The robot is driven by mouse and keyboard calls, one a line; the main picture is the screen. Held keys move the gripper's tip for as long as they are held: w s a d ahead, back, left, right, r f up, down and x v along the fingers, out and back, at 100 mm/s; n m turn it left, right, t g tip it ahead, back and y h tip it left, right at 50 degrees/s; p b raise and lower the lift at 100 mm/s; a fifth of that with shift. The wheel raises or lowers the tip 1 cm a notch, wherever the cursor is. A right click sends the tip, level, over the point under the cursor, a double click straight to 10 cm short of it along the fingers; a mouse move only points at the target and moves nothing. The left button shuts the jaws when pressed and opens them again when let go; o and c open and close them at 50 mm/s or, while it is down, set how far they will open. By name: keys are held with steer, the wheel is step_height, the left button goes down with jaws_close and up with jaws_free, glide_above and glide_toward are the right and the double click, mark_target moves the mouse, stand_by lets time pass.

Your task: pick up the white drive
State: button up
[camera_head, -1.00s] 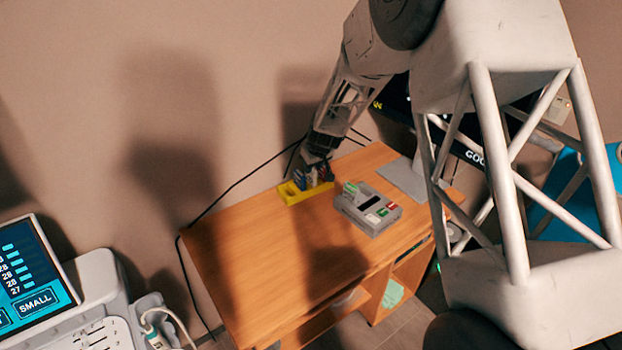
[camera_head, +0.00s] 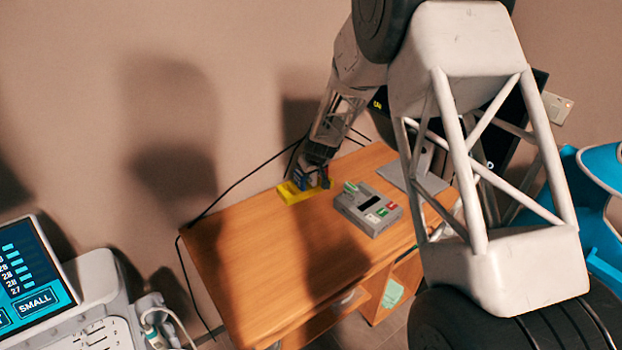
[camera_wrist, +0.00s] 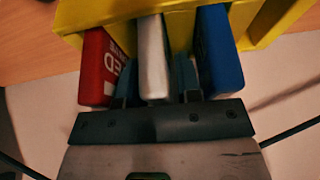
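The white drive (camera_wrist: 152,58) stands in a slot of the yellow holder (camera_wrist: 112,12) in the wrist view, between a red drive (camera_wrist: 98,65) on the left and a blue drive (camera_wrist: 219,52) on the right. My gripper (camera_wrist: 158,80) has one dark finger on each side of the white drive, in the gaps beside the red and blue drives. The fingers look open, with a small gap on the right; contact on the left is unclear. In the head view my gripper (camera_head: 314,172) is down at the yellow holder (camera_head: 292,197) and hides the white drive.
A grey device (camera_head: 367,208) with a green drive (camera_head: 350,187) in it sits right of the holder on the wooden desk (camera_head: 260,240). A grey laptop-like panel (camera_head: 412,178) lies behind it. The wall and a black cable are close behind. The desk's left part is clear.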

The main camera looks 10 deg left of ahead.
stand_by(0.3)
jaws_close()
steer(key=shift+r, duration=0.1)
steer(key=shift+r, duration=4.9)
